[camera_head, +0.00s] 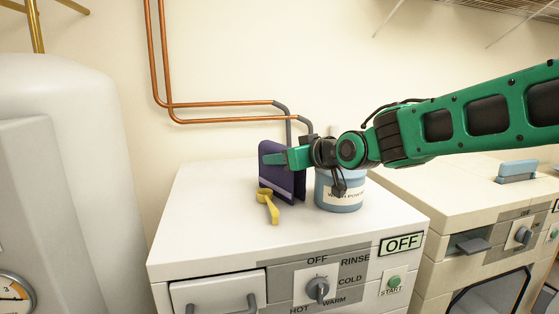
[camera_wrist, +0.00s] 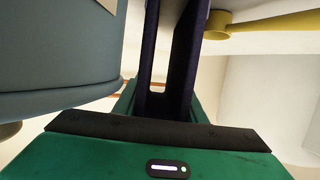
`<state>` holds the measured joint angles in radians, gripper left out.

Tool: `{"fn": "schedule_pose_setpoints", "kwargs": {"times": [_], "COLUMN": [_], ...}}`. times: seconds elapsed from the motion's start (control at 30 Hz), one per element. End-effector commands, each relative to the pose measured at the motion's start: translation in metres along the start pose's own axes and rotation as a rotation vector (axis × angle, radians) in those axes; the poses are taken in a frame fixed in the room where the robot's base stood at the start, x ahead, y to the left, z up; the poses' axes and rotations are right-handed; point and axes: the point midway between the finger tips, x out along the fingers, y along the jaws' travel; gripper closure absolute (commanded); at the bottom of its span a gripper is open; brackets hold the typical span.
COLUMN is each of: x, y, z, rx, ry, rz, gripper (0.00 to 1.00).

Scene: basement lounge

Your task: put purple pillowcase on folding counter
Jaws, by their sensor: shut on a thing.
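The purple pillowcase (camera_head: 270,176) is a dark folded cloth with a pale stripe near its bottom. It stands upright at the white washing machine's top; I cannot tell whether its lower edge touches. My gripper (camera_head: 280,158) reaches in from the right and is shut on its upper part. In the wrist view the pillowcase (camera_wrist: 183,62) hangs as two dark layers between my green fingers. I cannot identify a folding counter in either view.
A blue wash powder tub (camera_head: 341,196) stands close to the right of the pillowcase. A yellow object (camera_head: 268,206) lies in front. The washing machine (camera_head: 215,225) has free room at left.

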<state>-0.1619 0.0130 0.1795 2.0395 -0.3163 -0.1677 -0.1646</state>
Motion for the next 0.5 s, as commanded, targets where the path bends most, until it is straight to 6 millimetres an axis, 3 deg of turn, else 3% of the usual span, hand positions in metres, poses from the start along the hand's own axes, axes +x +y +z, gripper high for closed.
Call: {"fn": "schedule_pose_setpoints", "kwargs": {"times": [0.27, 0.3, 0.33, 0.5], "x": [0.0004, 0.0003, 0.0003, 0.0005], "y": [-0.0003, -0.0004, -0.0004, -0.0007], "z": [0.0006, 0.0005, 0.0005, 0.0005], "rx": [0.000, 0.000, 0.000, 0.000], "ry": [0.001, 0.000, 0.000, 0.000], "rz": [0.000, 0.000, 0.000, -0.001], "gripper": [0.87, 0.53, 0.46, 0.44]}}
